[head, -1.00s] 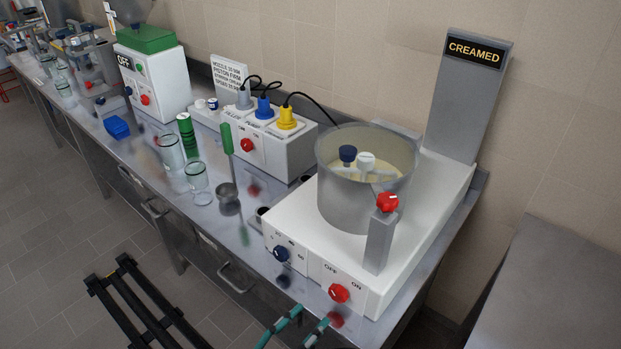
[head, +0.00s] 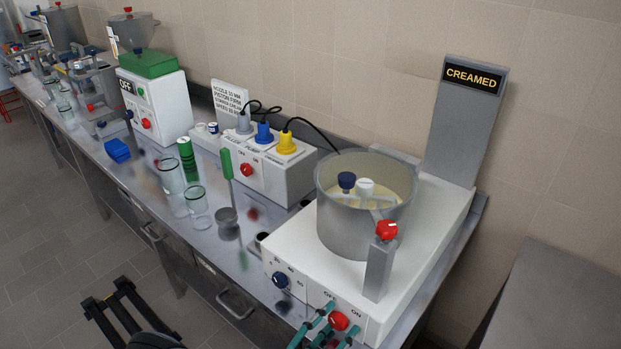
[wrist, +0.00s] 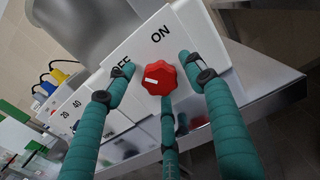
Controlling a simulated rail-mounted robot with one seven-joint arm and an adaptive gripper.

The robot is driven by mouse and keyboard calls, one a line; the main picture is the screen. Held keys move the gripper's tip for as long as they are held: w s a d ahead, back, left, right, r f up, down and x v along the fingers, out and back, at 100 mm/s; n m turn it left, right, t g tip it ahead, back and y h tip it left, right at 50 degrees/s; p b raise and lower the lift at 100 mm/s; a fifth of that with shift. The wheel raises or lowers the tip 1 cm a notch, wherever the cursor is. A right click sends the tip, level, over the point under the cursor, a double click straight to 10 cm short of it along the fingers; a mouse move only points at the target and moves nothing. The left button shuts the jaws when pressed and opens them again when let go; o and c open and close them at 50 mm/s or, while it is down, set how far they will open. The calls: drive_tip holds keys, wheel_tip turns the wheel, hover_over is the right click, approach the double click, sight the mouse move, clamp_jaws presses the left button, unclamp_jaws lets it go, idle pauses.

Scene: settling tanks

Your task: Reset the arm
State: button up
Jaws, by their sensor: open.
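My gripper (head: 328,324) has teal-wrapped fingers and is open at the front of the white mixer base (head: 432,238). In the wrist view, my gripper's fingers (wrist: 160,98) are spread around the red OFF/ON knob (wrist: 159,78). Whether any finger touches it I cannot tell. The knob's white mark points left, toward OFF in that view. The same red knob also shows in the head view (head: 340,320), partly behind the fingers. A grey pot (head: 360,222) with pale contents stands on the mixer base, under a sign reading CREAMED (head: 472,76).
A second red knob (head: 386,230) tops a grey post beside the pot, and a blue dial (head: 280,280) is on the base front.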

drive_tip(key=m, duration=0.5)
drive_tip(key=shift+p, duration=0.3)
drive_tip(key=b+v, duration=0.2)
drive_tip(key=v, duration=0.5)
drive_tip(key=shift+s+a+m, duration=0.2)
drive_tip(key=shift+s+m, duration=0.1)
